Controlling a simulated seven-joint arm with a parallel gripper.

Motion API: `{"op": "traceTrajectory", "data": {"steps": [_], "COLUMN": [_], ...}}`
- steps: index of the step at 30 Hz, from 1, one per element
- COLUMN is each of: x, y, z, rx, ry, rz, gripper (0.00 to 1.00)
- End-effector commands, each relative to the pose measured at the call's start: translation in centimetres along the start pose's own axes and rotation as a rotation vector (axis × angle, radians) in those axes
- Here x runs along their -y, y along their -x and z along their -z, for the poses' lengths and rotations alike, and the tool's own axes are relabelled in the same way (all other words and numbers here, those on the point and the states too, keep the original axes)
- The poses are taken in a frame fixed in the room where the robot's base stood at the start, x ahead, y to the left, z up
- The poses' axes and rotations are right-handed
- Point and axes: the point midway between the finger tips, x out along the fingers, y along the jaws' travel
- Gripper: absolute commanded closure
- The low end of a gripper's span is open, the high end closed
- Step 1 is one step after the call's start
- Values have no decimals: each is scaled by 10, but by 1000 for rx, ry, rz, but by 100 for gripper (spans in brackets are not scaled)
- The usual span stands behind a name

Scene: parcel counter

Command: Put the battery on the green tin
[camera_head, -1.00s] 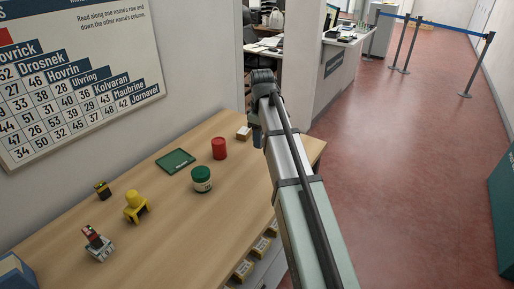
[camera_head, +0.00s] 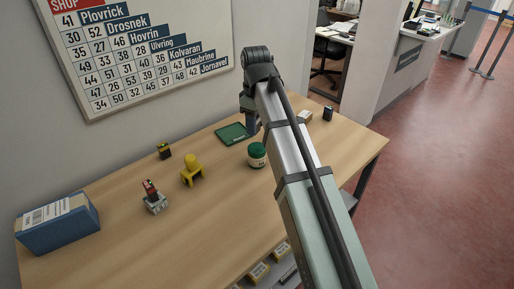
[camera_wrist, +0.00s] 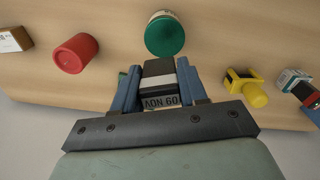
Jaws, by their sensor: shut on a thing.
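The green tin (camera_head: 257,155) is a round tin with a green lid and a pale label, upright on the counter; it also shows in the wrist view (camera_wrist: 165,35). My gripper (camera_wrist: 160,88) is shut on a black block with a pale band and a lettered label, which looks like the battery (camera_wrist: 158,72). In the wrist view the green tin lies just beyond the block, apart from it. In the head view my arm hides the jaws and the held block.
A yellow piece (camera_head: 192,170), a red-topped piece (camera_head: 154,197), a small dark-and-gold item (camera_head: 164,151), a green tray (camera_head: 232,134), a black item (camera_head: 328,114) and a blue box (camera_head: 58,224) are also on the counter.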

Motion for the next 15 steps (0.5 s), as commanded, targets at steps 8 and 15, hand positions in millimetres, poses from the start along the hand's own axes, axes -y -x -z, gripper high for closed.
{"op": "traceTrajectory", "data": {"steps": [8,15], "x": [7,8], "y": [0,-1], "z": [-9,-10], "rx": [20,26], "ry": [-228,-330], "rz": [15,18], "gripper": [91,91]}}
